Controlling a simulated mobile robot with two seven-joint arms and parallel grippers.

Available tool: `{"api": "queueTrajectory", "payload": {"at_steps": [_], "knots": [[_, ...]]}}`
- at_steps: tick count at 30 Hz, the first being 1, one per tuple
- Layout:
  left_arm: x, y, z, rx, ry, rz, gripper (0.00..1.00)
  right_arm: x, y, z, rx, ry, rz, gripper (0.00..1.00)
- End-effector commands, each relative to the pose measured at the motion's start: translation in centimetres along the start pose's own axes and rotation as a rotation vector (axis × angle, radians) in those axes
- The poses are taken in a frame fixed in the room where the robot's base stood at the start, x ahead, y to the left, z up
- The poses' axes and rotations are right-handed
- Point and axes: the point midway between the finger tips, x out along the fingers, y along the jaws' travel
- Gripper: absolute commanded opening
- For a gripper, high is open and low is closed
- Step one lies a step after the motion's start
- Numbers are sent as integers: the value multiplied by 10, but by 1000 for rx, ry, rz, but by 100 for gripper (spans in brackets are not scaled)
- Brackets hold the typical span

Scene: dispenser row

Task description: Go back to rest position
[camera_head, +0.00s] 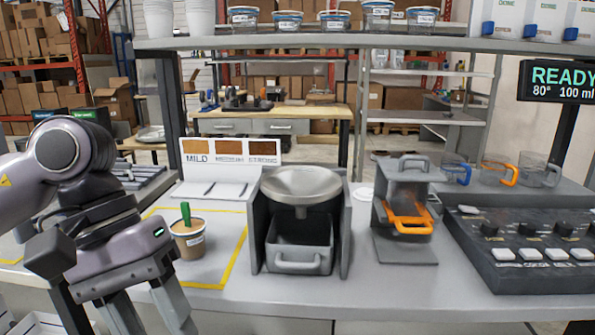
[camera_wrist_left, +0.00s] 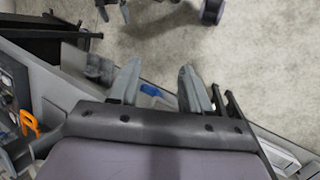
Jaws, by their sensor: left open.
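My left gripper (camera_head: 150,312) is at the lower left of the head view, in front of the counter's front edge. Its fingers point down and stand apart with nothing between them. The wrist view also shows the two fingers of my left gripper (camera_wrist_left: 160,92) spread apart above the grey floor. A brown cup (camera_head: 189,241) with a green stick in it stands upright inside the yellow outline, to the right of the gripper and apart from it.
The counter (camera_head: 400,290) holds a metal funnel dispenser (camera_head: 302,185) with a grey drawer, a grey device with an orange handle (camera_head: 408,218), and a control panel (camera_head: 520,245) at right. Jugs (camera_head: 500,172) stand behind the panel. A shelf (camera_head: 330,43) with tubs spans above.

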Motion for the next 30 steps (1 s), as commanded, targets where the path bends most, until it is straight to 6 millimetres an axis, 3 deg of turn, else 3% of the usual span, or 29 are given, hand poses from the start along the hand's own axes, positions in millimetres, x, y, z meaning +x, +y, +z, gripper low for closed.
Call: {"api": "queueTrajectory", "payload": {"at_steps": [3,7,12,16,23,30], "knots": [[22,34,15,-110,-169,180,48,-3,0,-6,-1,3,1,100],[33,69,30,-269,-376,372,48,-7,0,-9,-2,2,2,100],[30,107,42,-524,-687,590,48,-10,0,-12,-1,-1,2,100],[19,127,39,-743,-949,731,48,-14,-1,-14,0,-3,3,100],[-2,135,6,-1165,-1464,917,48,-19,0,-20,0,-1,4,100],[5,100,-56,-1614,-2067,1028,48,-24,0,-26,-3,3,7,100]]}}
